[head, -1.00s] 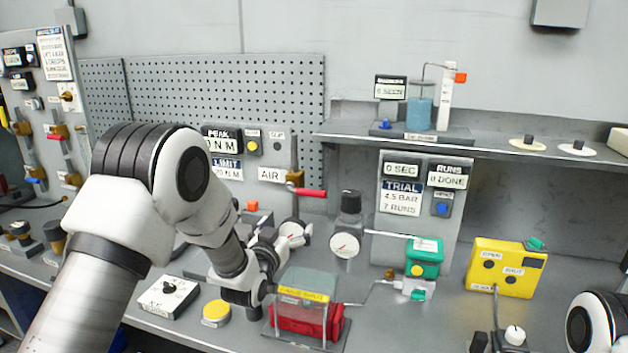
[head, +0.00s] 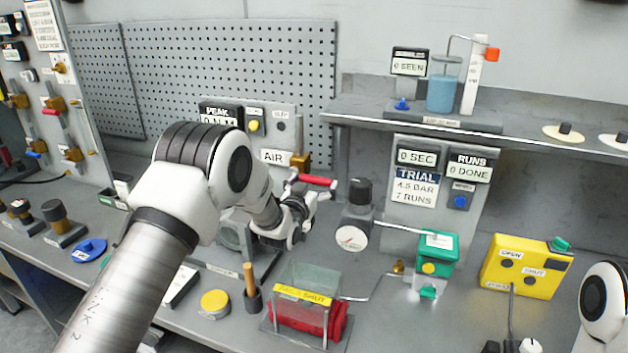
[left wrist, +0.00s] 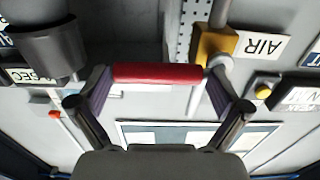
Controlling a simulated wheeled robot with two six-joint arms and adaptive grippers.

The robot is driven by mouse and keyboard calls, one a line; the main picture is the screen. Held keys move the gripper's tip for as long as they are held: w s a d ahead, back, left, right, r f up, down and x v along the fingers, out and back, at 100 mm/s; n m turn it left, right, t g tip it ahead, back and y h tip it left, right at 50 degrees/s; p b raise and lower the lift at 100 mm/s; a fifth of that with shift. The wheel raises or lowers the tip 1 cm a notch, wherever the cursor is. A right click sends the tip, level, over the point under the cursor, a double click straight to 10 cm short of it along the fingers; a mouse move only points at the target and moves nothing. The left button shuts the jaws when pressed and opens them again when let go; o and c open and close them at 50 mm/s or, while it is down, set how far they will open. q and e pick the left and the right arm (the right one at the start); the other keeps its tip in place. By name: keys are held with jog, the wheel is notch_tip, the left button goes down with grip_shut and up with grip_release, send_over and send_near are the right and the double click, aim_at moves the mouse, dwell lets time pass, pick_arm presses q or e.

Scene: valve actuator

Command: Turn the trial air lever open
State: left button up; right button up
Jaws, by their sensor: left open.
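The air lever has a red handle (head: 318,180) on a brass valve (head: 300,161), beside the AIR label (head: 274,157). The handle points right in the head view. My left gripper (head: 306,206) is open, close to the handle. In the left wrist view, the red handle (left wrist: 158,74) spans the gap between the two fingertips of my left gripper (left wrist: 158,92), one finger near each end. The brass valve (left wrist: 215,45) is just beyond the right finger. I cannot tell whether the fingers touch the handle. My right gripper is out of view.
A regulator with a dark knob (head: 360,192) and round gauge stands right of the lever. Below are a clear guard box (head: 310,285) over a red part and a yellow cap (head: 214,303). A green actuator (head: 437,255) and yellow box (head: 525,265) stand to the right.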

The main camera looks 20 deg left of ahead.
pick_arm(q)
jog(key=shift+s+r, duration=0.15)
jog(key=shift+s, duration=0.05)
jog(key=shift+s+d+r, duration=0.1)
jog(key=shift+s, duration=0.05)
jog(key=c, duration=1.4)
jog(key=shift+r, duration=0.1)
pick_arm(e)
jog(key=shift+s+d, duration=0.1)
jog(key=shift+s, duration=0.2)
